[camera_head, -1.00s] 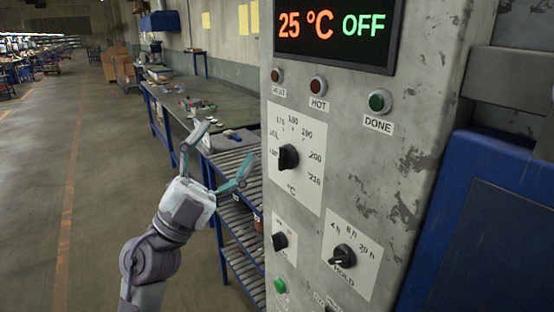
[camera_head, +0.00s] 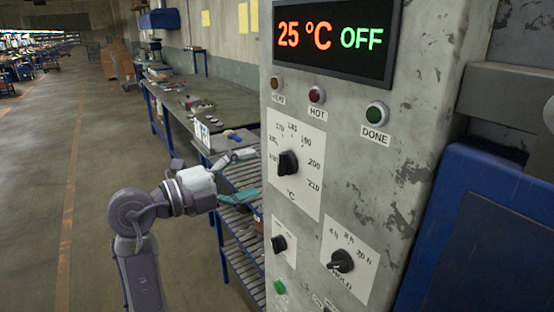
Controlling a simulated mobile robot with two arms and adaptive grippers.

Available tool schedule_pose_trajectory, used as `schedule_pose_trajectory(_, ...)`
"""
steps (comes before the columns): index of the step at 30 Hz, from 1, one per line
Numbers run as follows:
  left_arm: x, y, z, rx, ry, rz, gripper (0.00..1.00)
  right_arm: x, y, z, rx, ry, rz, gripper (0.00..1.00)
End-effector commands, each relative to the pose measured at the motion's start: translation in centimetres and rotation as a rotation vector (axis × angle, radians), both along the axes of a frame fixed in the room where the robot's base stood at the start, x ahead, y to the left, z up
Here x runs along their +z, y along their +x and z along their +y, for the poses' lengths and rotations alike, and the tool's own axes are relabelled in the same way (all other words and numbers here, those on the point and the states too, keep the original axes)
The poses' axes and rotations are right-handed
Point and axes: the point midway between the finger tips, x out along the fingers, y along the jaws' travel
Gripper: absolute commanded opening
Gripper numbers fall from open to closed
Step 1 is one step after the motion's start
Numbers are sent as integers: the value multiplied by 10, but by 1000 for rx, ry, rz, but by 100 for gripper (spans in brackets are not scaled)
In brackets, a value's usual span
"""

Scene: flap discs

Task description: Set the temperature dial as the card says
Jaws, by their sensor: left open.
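The temperature dial (camera_head: 287,163) is a black knob on a white scale plate marked °C, on the grey control panel (camera_head: 400,150). The display (camera_head: 333,38) above reads 25 °C OFF. My left gripper (camera_head: 250,173) is open and empty, left of the dial, with its fingers pointing right towards the panel and apart from it. A small white card with a blue mark (camera_head: 201,132) stands at the bench end; its text is too small to read. My right gripper is not in view.
Below are a smaller knob (camera_head: 279,244), a HOLD knob (camera_head: 341,261) and a green button (camera_head: 280,286). HEAT, HOT and DONE lamps (camera_head: 377,112) sit under the display. A workbench (camera_head: 185,115) and roller rack (camera_head: 240,240) stand behind my left arm. The floor at left is clear.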

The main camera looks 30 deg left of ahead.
Motion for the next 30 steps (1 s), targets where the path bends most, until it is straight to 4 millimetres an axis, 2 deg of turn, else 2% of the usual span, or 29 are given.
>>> schedule_pose_trajectory(3, 4, 23, -10, -4, -4, 0, 78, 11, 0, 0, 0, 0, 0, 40)
schedule_pose_trajectory(10, 2, 54, -23, -2, -3, -1, 78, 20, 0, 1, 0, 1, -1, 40)
schedule_pose_trajectory(15, 1, 62, -26, -1, 1, -2, 78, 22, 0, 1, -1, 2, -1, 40)
schedule_pose_trajectory(23, 0, 62, -26, -1, 1, -2, 78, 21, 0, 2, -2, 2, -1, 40)
schedule_pose_trajectory(30, 0, 62, -26, -1, 1, -2, 38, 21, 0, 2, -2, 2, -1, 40)
